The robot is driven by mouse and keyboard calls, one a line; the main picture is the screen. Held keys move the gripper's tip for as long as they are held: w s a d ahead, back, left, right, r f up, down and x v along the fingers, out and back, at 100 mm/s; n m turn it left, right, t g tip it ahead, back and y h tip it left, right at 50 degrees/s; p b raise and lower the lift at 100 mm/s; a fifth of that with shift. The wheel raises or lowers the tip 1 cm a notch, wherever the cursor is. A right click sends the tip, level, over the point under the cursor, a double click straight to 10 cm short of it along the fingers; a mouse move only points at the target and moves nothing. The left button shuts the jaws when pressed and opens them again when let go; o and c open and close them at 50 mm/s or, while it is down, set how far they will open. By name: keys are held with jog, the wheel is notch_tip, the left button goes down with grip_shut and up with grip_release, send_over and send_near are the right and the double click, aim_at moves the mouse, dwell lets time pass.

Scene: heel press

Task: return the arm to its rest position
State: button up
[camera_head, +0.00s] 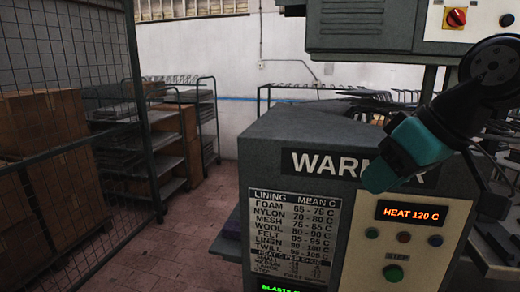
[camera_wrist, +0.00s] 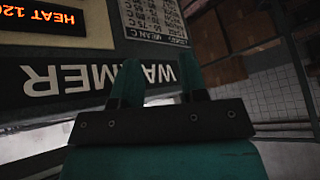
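My gripper (camera_head: 378,178) is in front of the warmer machine at the right of the head view, with its teal end pointing down and left. It covers part of the word WARMER. In the wrist view the two teal fingers of my gripper (camera_wrist: 160,85) stand apart with nothing between them. The warmer (camera_head: 270,140) is a grey cabinet with a lit display (camera_head: 411,213) reading HEAT 120 C. In the wrist view the warmer (camera_wrist: 160,45) appears upside down beyond the fingers. I cannot tell whether the gripper touches it.
A lining chart (camera_head: 292,235) is on the warmer's front. A green button (camera_head: 393,273) is below the display. A larger machine (camera_head: 370,25) stands above and behind. A mesh fence (camera_head: 70,110) and shelf racks (camera_head: 150,140) are at left. The brick-coloured floor (camera_head: 195,220) between is clear.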

jog(key=s+a+f+g, duration=0.2)
jog(key=s+f, duration=0.3)
jog(key=s, duration=0.2)
jog(key=s+a+f+g, duration=0.1)
jog(key=s+f+g, duration=0.2)
jog(key=s+f, duration=0.3)
notch_tip(320, 180, down, 9)
jog(key=s+b, duration=0.1)
jog(key=b, duration=0.9)
jog(key=shift+s+a+r+n+h, duration=0.15)
jog(key=shift+n+h, duration=0.15)
